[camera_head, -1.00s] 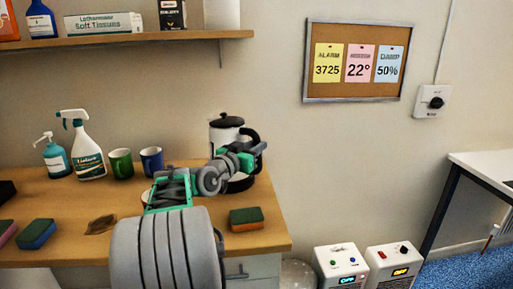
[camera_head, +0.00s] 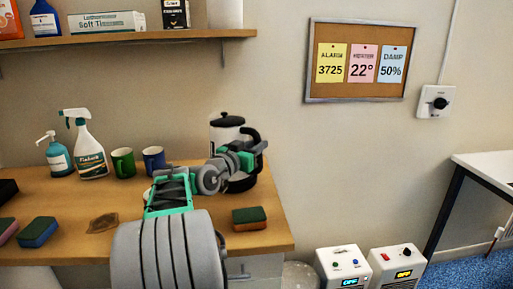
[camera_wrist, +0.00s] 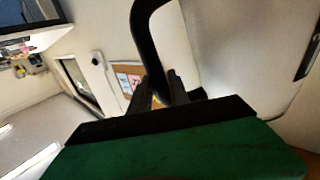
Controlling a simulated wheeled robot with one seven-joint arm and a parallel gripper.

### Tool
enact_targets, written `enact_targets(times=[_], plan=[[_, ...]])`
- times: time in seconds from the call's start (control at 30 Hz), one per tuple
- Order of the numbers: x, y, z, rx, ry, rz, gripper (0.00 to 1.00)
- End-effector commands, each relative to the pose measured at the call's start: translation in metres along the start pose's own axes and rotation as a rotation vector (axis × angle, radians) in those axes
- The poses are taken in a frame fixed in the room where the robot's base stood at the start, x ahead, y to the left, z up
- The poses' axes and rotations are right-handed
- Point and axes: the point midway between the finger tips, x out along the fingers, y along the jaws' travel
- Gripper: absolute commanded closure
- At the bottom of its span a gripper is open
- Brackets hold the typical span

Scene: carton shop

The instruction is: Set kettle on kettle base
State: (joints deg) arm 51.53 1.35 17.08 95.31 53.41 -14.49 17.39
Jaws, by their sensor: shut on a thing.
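The kettle (camera_head: 222,136) is pale with a black lid and a black handle. It stands upright near the back right of the counter, partly hidden behind my arm. My gripper (camera_head: 256,148) is shut on the kettle's handle, to the right of its body. In the wrist view the black handle (camera_wrist: 143,35) passes between the fingers of my gripper (camera_wrist: 165,92). A dark rounded edge (camera_head: 242,185) shows low at the kettle; I cannot tell whether it is the kettle's bottom or the kettle base, or whether the two touch.
A green mug (camera_head: 122,163) and a blue mug (camera_head: 153,160) stand left of the kettle. A sponge (camera_head: 249,218) lies near the counter's (camera_head: 65,190) right front. A spray bottle (camera_head: 91,155) and a pump bottle (camera_head: 58,158) stand further left. A shelf (camera_head: 120,39) hangs above.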

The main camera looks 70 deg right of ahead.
Motion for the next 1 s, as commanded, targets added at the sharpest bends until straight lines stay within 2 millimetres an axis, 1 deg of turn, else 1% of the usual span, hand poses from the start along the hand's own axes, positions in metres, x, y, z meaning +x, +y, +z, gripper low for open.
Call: enact_targets(times=[0.03,0.37,1.0], plan=[[0.0,0.0,-0.004,0.009,0.008,0.0,1.0],[0.0,0.0,-0.005,0.009,0.008,0.0,1.0],[0.0,0.0,0.007,0.007,0.006,-0.001,1.0]])
